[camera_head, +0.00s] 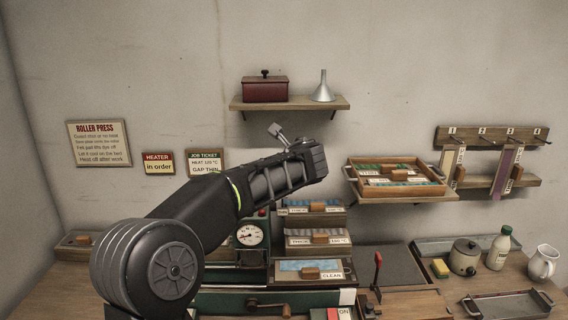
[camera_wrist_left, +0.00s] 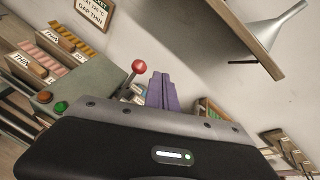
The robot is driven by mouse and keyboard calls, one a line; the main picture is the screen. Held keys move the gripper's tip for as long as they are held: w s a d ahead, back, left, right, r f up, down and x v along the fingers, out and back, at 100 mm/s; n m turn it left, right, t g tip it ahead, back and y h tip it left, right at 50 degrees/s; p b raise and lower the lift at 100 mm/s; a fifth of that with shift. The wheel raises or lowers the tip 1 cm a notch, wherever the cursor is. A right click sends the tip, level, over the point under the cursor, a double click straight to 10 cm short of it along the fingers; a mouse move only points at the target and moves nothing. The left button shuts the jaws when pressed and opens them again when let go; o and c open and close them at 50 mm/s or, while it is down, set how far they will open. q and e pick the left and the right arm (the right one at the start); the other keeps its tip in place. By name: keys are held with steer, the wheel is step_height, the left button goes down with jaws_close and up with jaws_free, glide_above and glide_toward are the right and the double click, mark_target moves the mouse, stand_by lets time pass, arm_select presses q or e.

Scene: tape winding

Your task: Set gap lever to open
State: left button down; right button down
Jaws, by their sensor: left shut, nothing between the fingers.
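My left gripper (camera_head: 280,135) is raised in front of the wall below the shelf, with its fingers pointing up and left. In the left wrist view its fingers (camera_wrist_left: 162,92) are shut with nothing between them. A lever with a red ball knob (camera_wrist_left: 138,67) shows just left of the fingers in that view; I cannot tell whether they touch. In the head view a lever with a red grip (camera_head: 377,268) stands near upright on the bench, right of the sample trays and apart from my gripper. No gap marking is readable on either lever. My right gripper is out of view.
My arm hides part of the green press with its dial (camera_head: 250,234). A job ticket (camera_head: 205,162) reads heat 120 °C, gap thin. Stacked trays (camera_head: 318,239) stand right of the dial. A wall shelf (camera_head: 290,104) holds a red box and a funnel. A tray (camera_head: 506,303) lies front right.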

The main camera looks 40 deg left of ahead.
arm_select(q)
step_height(320, 180, up, 8)
steer(key=shift+w+d+f+p, duration=0.2)
steer(key=shift+w+p, duration=0.1)
steer(key=shift+w, duration=0.15)
